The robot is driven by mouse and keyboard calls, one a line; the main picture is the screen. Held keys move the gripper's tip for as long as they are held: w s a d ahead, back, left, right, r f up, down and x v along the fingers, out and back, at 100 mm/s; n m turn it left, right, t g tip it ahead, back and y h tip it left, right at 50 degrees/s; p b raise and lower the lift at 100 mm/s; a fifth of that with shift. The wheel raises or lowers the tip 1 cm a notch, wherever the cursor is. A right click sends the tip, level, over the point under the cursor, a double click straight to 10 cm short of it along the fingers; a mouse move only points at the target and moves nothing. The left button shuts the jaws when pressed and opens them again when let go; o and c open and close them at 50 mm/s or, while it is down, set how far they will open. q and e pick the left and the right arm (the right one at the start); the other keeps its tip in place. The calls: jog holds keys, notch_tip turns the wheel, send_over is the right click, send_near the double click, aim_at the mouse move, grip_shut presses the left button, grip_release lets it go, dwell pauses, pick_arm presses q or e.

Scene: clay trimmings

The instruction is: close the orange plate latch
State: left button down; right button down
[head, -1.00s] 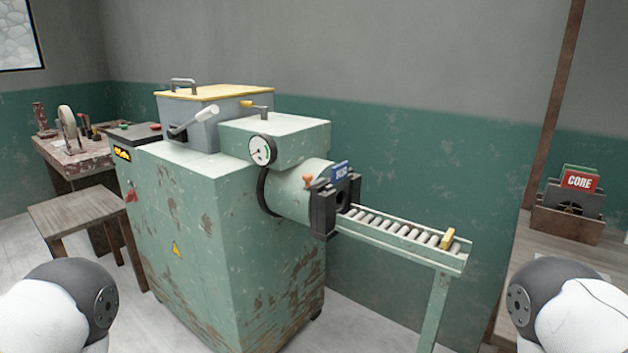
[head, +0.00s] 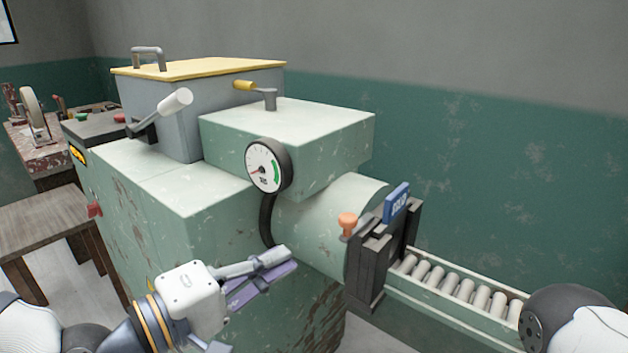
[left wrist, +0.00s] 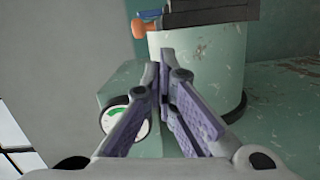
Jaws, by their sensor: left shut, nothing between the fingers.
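The orange plate latch (head: 347,222) is a small orange knob at the near upper edge of the dark plate holder (head: 368,262), at the end of the green barrel (head: 312,218). In the left wrist view the orange latch (left wrist: 139,29) shows at the top, left of the dark plate holder. My left gripper (head: 285,262) is shut and empty, in front of the barrel, left of and below the latch and apart from it. Its closed fingers (left wrist: 160,75) point toward the barrel in the left wrist view. My right gripper is out of view.
A blue labelled plate (head: 396,203) stands up from the holder. A round gauge (head: 267,166) sits on the green machine housing left of the latch. A roller conveyor (head: 455,284) runs right from the holder. A lever with a white grip (head: 174,102) juts from the grey hopper.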

aim_at(322, 208)
pick_arm(q)
jog(key=shift+t+h, duration=0.3)
jog(key=shift+t, duration=0.2)
jog(key=w+d+r, duration=0.1)
jog(key=w+d, duration=0.1)
jog(key=w+d+r, duration=0.1)
jog(key=w+d, duration=0.1)
jog(key=w, duration=0.1)
jog(key=w+d+r, duration=0.1)
jog(key=w+d, duration=0.1)
jog(key=w, duration=0.1)
jog(key=shift+d+r, duration=0.1)
jog(key=shift+r, duration=0.15)
